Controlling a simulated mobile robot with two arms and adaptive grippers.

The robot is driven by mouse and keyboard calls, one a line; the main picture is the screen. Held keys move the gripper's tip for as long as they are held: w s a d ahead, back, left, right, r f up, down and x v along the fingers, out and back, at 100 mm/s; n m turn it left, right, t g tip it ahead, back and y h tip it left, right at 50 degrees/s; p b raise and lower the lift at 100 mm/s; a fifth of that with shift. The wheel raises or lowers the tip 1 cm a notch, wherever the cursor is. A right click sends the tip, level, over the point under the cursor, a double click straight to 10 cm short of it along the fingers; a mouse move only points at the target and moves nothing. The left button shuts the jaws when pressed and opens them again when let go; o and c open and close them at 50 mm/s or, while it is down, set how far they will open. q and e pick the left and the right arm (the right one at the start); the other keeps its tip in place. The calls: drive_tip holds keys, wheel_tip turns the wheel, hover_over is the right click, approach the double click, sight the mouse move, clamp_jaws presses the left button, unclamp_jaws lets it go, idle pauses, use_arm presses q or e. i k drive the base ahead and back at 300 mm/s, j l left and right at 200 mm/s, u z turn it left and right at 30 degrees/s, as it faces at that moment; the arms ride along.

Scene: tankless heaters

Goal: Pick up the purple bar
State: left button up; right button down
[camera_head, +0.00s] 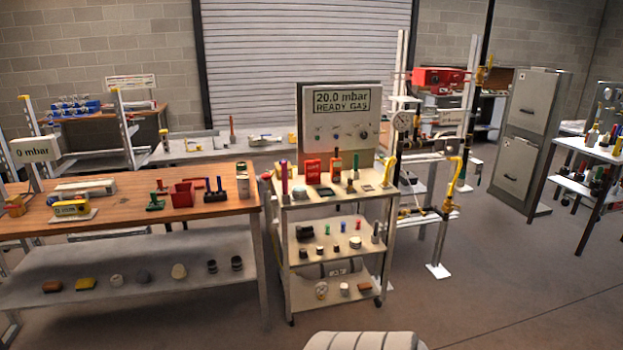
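A purple bar (284,178) stands upright at the left end of the cart's top shelf (320,193). It is slim and small in the head view. A red rounded thing is close to its left, and a red box (313,171) is to its right. Neither of my grippers shows in the head view.
A wooden-topped workbench (120,207) with several tools stands left of the cart. A grey panel reading "20.0 mbar READY GAS" (340,125) rises behind the cart top. A pipe stand (432,220) is close on the right. Open floor (520,290) lies at the right front.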

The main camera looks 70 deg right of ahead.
sight(209, 192)
drive_tip(key=i+l+z, duration=0.25)
drive_tip(key=l+z, duration=0.25)
drive_tip(key=i+l+z, duration=0.3)
drive_tip(key=l+z, duration=0.15)
drive_tip(key=i+l+z, duration=0.3)
drive_tip(key=z, duration=0.2)
drive_tip(key=i+l, duration=0.15)
drive_tip(key=i, duration=0.2)
drive_tip(key=i+l, duration=0.2)
drive_tip(key=i, duration=0.15)
drive_tip(key=i+l, duration=0.15)
drive_tip(key=i, duration=0.2)
drive_tip(key=u, duration=3.6)
drive_tip(key=z, duration=1.25)
drive_tip(key=l+z, duration=0.2)
drive_tip(key=z, duration=0.25)
drive_tip(key=l+z, duration=0.15)
drive_tip(key=z, duration=0.3)
drive_tip(key=l+z, duration=0.2)
drive_tip(key=z, duration=0.25)
drive_tip(key=l+z, duration=0.15)
drive_tip(key=z, duration=0.25)
drive_tip(key=i, duration=0.05)
